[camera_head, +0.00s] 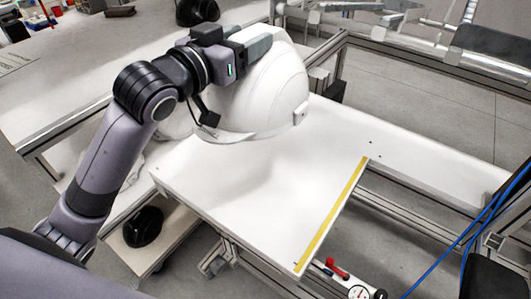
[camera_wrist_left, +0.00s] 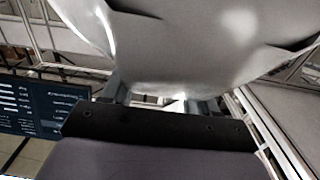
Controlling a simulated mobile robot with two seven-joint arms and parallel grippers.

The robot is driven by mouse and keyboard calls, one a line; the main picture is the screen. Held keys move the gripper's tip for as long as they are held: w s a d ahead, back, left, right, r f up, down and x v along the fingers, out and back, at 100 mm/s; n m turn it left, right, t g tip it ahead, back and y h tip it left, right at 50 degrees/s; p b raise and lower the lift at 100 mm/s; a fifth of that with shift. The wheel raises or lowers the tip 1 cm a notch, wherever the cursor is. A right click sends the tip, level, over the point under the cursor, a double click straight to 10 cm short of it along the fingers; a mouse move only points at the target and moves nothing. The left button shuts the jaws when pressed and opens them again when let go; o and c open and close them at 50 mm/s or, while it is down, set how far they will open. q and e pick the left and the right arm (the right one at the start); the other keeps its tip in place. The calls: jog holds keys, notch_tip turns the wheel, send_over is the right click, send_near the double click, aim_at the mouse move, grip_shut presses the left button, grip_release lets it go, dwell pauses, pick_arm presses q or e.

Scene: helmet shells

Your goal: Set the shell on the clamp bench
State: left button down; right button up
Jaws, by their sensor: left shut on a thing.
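A white helmet shell (camera_head: 265,97) is at the far left part of a white bench top (camera_head: 290,190) in the head view. My left gripper (camera_head: 258,45) is shut on the shell's upper side. In the left wrist view the shell (camera_wrist_left: 190,40) fills the top, right in front of the gripper (camera_wrist_left: 158,95). The shell's lower edge is over the bench top; I cannot tell whether it touches. Part of the shell is hidden behind my left wrist. My right gripper is not in view.
A yellow strip (camera_head: 332,215) runs along the bench top's near right edge. A red-handled item (camera_head: 337,268) and a round gauge (camera_head: 358,291) are below that edge. A black helmet-like thing (camera_head: 143,226) lies on a lower shelf. Blue cables (camera_head: 462,238) hang at the right. Most of the bench top is clear.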

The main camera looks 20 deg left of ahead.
pick_arm(q)
notch_tip(320, 180, down, 20)
jog(key=b, duration=0.2)
jog(key=shift+r, duration=0.2)
jog(key=shift+s, duration=0.1)
jog(key=shift+f, duration=0.15)
jog(key=shift+c, duration=1.4)
grip_release()
jog(key=b+v, duration=0.1)
jog(key=v, duration=1.1)
